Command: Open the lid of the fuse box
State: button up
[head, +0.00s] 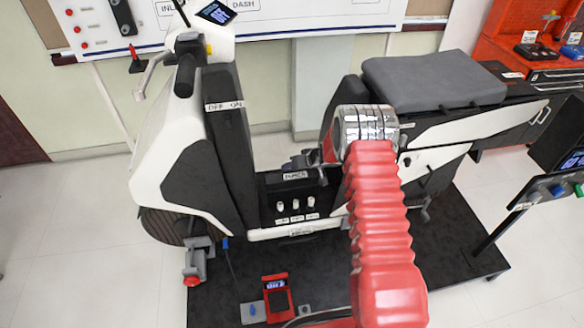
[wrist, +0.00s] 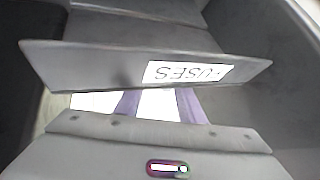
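The fuse box (head: 292,205) is a dark unit low in the middle of the scooter, with a white FUSES label along its upper panel and several small white parts with labels below it. In the wrist view a grey panel, apparently its lid (wrist: 100,67), spans the picture with the FUSES label upside down. I cannot tell how far the lid is open. My gripper (head: 309,162) is just above the box, partly hidden by my red arm.
The white and black scooter (head: 170,165) stands on a dark platform (head: 440,235), its grey seat (head: 432,80) at right. A red device (head: 277,297) lies in front. A control post (head: 555,190) stands at right and a red workbench (head: 500,52) behind. Pale floor is clear at left.

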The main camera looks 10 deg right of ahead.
notch_tip(320, 180, up, 9)
send_over(310, 176)
jog(key=shift+r, duration=0.2)
dwell(0.4)
